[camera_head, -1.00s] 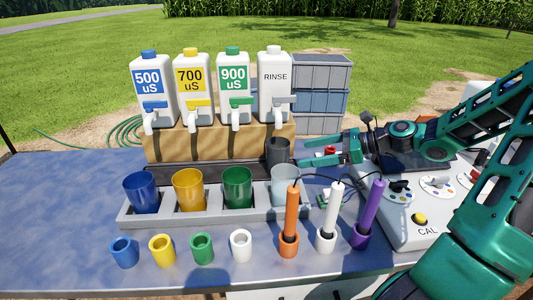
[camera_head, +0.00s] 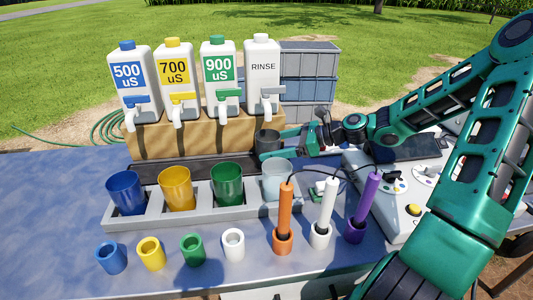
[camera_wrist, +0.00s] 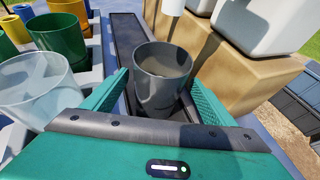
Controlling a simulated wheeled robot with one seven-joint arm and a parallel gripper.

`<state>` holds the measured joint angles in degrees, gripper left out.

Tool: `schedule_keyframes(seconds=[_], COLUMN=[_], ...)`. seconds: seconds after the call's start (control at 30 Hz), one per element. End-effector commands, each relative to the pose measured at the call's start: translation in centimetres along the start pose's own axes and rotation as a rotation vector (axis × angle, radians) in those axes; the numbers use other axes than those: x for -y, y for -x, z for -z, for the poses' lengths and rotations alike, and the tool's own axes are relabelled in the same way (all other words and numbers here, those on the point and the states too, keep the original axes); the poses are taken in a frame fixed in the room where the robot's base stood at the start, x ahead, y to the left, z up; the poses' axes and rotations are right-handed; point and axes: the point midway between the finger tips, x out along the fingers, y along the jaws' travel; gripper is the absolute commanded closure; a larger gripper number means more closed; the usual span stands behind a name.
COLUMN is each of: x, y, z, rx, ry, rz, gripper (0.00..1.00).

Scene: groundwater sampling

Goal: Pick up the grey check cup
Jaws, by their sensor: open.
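The grey check cup (camera_head: 267,141) stands upright on the dark strip below the rinse jug's tap, at the strip's right end. In the wrist view the grey cup (camera_wrist: 163,80) sits between the two teal fingers, and its open top shows a pale brownish inside. My gripper (camera_head: 272,143) reaches in from the right, level with the cup. In the wrist view my gripper (camera_wrist: 160,98) is open, with one finger on each side of the cup. I cannot tell whether either finger touches it. The cup's lower part is partly hidden by my gripper.
A clear cup (camera_head: 278,180) and the green cup (camera_head: 227,184) stand in the grey rack (camera_head: 150,217) close to my gripper. The rinse jug (camera_head: 262,75) is on the cardboard-coloured stand behind. Orange, white and purple probes (camera_head: 369,205) stand in front, with cables near my arm.

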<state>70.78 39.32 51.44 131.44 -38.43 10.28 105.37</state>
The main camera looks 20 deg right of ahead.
Motion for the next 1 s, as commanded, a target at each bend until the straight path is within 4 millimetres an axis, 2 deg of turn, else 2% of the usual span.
schedule_keyframes(seconds=[0.1,0.2,0.43,0.47,0.6,0.67,1.0], x=[-0.1,-0.1,0.0,0.0,0.0,0.0,0.0], y=[-1.6,-2.1,-2.3,-2.3,-2.2,-2.2,-2.2], z=[-0.1,0.0,0.0,0.0,0.0,0.0,-0.1], rx=[0.001,0.001,0.000,0.000,0.000,0.000,0.000], ry=[0.000,0.000,0.000,0.000,0.000,0.000,0.001], rz=[-0.003,-0.002,0.000,0.000,0.000,0.000,0.001], gripper=[0.21,0.21,0.21,0.23,0.57,0.68,0.68])
